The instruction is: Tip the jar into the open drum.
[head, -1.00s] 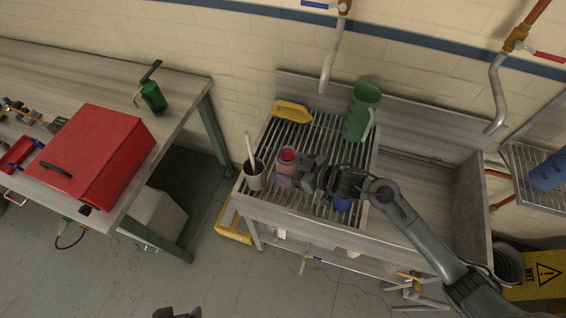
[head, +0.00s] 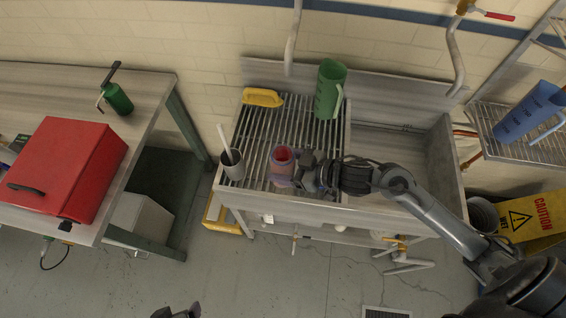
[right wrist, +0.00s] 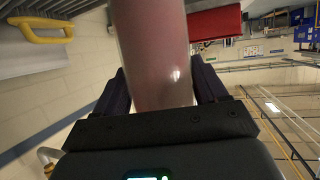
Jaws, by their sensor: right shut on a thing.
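The jar (head: 281,172) is pinkish and clear-walled, with red showing at its open top in the head view. My right gripper (head: 300,172) is shut on it from the right side, over the slatted rack of the sink unit. In the right wrist view the jar (right wrist: 150,45) stands between the two dark fingers of my right gripper (right wrist: 158,88); its ends are out of sight. A dark part of my left gripper (head: 176,312) shows at the bottom edge, too cut off to read its jaws. I cannot make out an open drum for certain.
A grey cup (head: 232,166) with a white stick stands left of the jar. A yellow-handled tool (head: 263,97) and a green jug (head: 329,90) are at the rack's back. A red box (head: 70,165) sits on the left bench.

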